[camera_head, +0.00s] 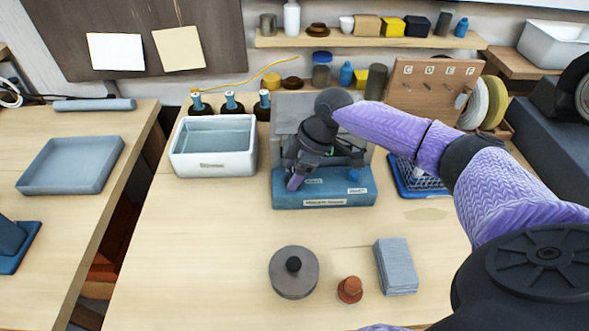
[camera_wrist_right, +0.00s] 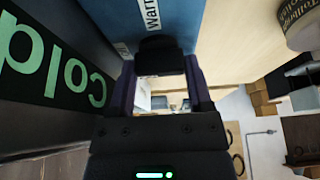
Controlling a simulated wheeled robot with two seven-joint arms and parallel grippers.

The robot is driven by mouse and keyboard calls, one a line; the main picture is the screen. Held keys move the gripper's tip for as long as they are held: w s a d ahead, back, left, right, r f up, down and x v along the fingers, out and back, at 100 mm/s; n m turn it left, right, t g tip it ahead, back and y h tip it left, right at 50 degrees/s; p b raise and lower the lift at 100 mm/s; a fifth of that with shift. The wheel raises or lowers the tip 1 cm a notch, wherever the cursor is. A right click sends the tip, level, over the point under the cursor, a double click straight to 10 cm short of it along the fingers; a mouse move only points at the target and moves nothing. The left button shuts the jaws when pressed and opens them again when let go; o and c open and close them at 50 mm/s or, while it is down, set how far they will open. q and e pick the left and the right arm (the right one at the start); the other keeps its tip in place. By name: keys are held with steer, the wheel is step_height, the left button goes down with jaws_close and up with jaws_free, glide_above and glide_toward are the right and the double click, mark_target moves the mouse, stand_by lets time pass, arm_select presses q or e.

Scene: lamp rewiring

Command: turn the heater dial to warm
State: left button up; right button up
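The heater stands at the back middle of the bench, a grey metal box on a blue base (camera_head: 350,201) with small white labels. In the right wrist view its display (camera_wrist_right: 50,72) reads "Cold" in green, and a label (camera_wrist_right: 152,14) on the blue face reads "Warm". My right gripper (camera_head: 294,182) is at the left front of the heater. In the wrist view its fingers (camera_wrist_right: 160,80) stand apart on either side of a dark rounded piece (camera_wrist_right: 160,55), probably the dial; contact cannot be made out. A blue knob (camera_head: 354,174) sits on the base's right side. My left gripper is out of view.
A white basin (camera_head: 213,165) stands left of the heater, with several dark bottles behind. A blue tray with a basket (camera_head: 418,180) is to the right. A round grey weight (camera_head: 294,273), copper-coloured piece (camera_head: 350,290) and grey cloth stack (camera_head: 396,266) lie in front. The bench's left front is clear.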

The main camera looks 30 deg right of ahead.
steer(key=c, duration=0.5)
steer(key=shift+o, duration=0.2)
steer(key=shift+r+p, duration=0.1)
steer(key=shift+p, duration=0.3)
steer(key=m+p, duration=0.2)
steer(key=p, duration=0.1)
steer(key=m+t+h+p, duration=0.1)
steer(key=m+p, duration=0.1)
steer(key=p, duration=0.1)
steer(key=m+p, duration=0.2)
steer(key=p, duration=0.1)
steer(key=shift+s+a+r+t+h+p, duration=0.1)
steer(key=shift+r+t+h+p, duration=0.2)
steer(key=shift+t+h, duration=0.1)
steer(key=m+p, duration=0.2)
steer(key=m+h+p, duration=0.1)
steer(key=m+p, duration=0.1)
steer(key=m, duration=0.1)
steer(key=shift+f+h+p, duration=0.15)
steer(key=shift+h+p, duration=0.15)
steer(key=shift+p, duration=0.1)
steer(key=m+h+p, duration=0.1)
steer(key=m+p, duration=0.1)
steer(key=m, duration=0.1)
steer(key=shift+a+f, duration=0.1)
steer(key=shift+f, duration=0.05)
steer(key=shift+m+h+p, duration=0.4)
steer(key=shift+m+h, duration=0.4)
steer(key=shift+m, duration=1.1)
steer(key=o, duration=1)
